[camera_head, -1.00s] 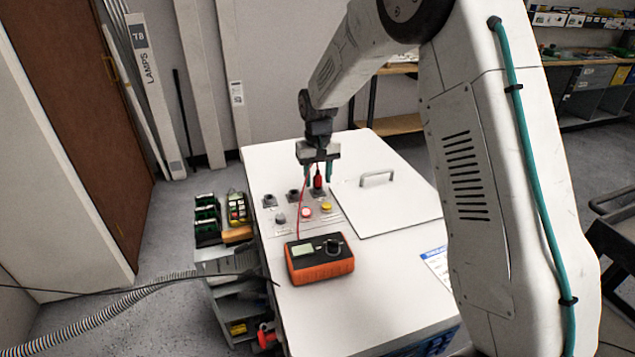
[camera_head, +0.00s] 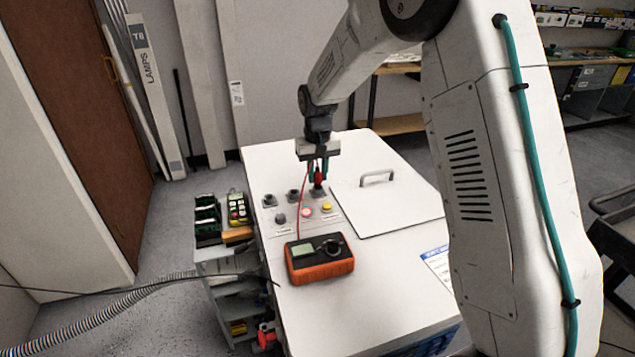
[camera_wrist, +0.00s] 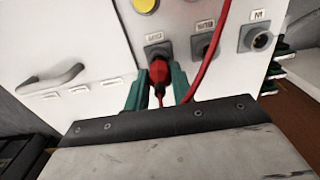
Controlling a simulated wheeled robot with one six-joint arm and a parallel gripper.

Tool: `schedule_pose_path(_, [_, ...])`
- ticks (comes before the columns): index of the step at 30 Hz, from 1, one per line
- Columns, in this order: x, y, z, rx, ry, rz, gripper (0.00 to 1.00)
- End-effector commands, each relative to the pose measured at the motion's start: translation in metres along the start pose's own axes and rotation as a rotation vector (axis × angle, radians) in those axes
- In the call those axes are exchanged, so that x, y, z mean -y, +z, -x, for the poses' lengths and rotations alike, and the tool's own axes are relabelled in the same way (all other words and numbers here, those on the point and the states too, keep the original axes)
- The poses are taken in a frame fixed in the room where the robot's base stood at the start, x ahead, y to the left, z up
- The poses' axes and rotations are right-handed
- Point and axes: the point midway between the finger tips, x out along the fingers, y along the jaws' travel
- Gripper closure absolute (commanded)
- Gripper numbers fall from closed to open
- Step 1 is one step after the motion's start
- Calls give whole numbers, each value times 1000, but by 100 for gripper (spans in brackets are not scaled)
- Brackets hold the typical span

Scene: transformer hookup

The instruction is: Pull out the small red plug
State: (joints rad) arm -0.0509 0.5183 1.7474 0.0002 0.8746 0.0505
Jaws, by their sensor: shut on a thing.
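The small red plug (camera_head: 319,177) stands upright at a dark square socket on the white cabinet top. In the wrist view, the red plug (camera_wrist: 159,72) meets the mouth of the labelled socket (camera_wrist: 156,50). My gripper (camera_head: 318,174) is above the socket, its teal fingers shut on the plug from both sides. The fingers (camera_wrist: 158,88) also show in the wrist view. A thin red lead runs from the gripper area to the orange meter (camera_head: 320,270). How deep the plug sits in the socket cannot be told.
Two more square sockets (camera_head: 293,195) sit left of the plug. A lid with a handle (camera_head: 377,179) is to the right.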

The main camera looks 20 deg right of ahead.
Motion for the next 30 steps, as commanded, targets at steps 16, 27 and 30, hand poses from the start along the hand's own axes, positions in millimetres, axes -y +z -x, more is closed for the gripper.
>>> schedule_pose_path(16, [0,0,14,0,0,0,100])
schedule_pose_path(27, [0,0,20,1,0,0,100])
schedule_pose_path(30, [0,0,20,1,0,0,100])
